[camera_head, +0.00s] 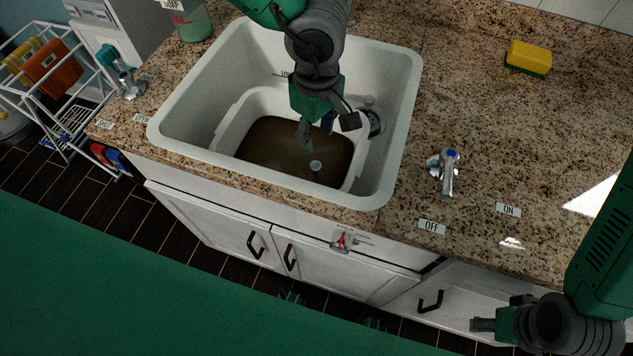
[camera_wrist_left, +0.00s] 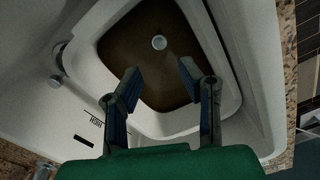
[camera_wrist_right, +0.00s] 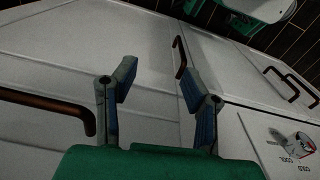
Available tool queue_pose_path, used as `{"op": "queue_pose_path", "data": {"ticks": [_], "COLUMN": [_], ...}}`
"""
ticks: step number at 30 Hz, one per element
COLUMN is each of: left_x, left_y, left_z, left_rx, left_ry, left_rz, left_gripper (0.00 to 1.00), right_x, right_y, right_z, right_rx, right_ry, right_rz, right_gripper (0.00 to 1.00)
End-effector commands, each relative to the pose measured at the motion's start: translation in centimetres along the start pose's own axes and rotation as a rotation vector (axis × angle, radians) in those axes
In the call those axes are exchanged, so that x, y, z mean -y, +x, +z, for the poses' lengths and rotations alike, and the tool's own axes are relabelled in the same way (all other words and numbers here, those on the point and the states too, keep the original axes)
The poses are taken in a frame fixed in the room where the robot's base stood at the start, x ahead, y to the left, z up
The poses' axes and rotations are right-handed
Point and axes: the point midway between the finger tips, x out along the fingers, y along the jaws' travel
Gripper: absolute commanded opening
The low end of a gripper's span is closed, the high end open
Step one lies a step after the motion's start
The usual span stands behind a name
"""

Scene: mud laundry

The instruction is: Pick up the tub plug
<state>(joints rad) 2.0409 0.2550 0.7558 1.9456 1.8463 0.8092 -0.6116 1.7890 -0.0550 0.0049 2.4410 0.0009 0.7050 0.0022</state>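The tub plug (camera_head: 316,165) is a small pale round piece in the brown muddy water of the white tub (camera_head: 226,125), which sits inside the sink (camera_head: 188,103). It also shows in the left wrist view (camera_wrist_left: 159,42), beyond the fingertips. My left gripper (camera_head: 318,126) is over the tub, pointing down, a little behind the plug in the head view. In the left wrist view its fingers (camera_wrist_left: 159,78) are apart with nothing between them. My right gripper (camera_wrist_right: 157,75) is open and empty in front of the white cabinets, at the lower right of the head view.
A faucet handle (camera_head: 447,170) stands on the granite counter right of the sink, by OFF and ON labels. A yellow and green sponge (camera_head: 528,58) lies at the back right. A soap container (camera_head: 194,22) and a wire rack (camera_head: 48,77) are at the left.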

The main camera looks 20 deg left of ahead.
Motion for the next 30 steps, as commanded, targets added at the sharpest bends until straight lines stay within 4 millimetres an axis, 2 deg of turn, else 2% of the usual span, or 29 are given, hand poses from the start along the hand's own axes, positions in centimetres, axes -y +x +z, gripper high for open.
{"op": "queue_pose_path", "data": {"ticks": [1, 5, 12, 15, 23, 30], "left_x": [0.0, 0.2, 0.2, 0.1, 0.0, -0.3], "left_y": [0.7, 1.9, 6.7, 8.1, 9.6, 12.9], "left_z": [0.0, -0.2, -0.3, -0.3, -0.2, -0.6], "left_rx": [0.000, 0.001, 0.002, 0.003, 0.001, 0.000], "left_ry": [0.000, 0.001, 0.002, 0.000, 0.000, 0.001], "left_rz": [0.000, -0.001, -0.002, 0.000, 0.001, -0.001], "left_gripper": [0.33, 0.33, 0.33, 0.33, 0.33, 0.33], "right_x": [0.0, 0.0, 0.0, 0.0, 0.0, 0.0], "right_y": [0.6, 0.7, 1.2, 1.3, 1.4, 1.6], "right_z": [0.0, 0.0, 0.0, 0.0, 0.0, 0.1], "right_rx": [0.000, 0.000, -0.001, -0.001, -0.001, -0.001], "right_ry": [0.001, 0.001, 0.001, 0.000, 0.000, 0.001], "right_rz": [0.000, 0.000, 0.000, 0.000, 0.000, 0.000], "right_gripper": [0.40, 0.40, 0.40, 0.40, 0.40, 0.40]}}
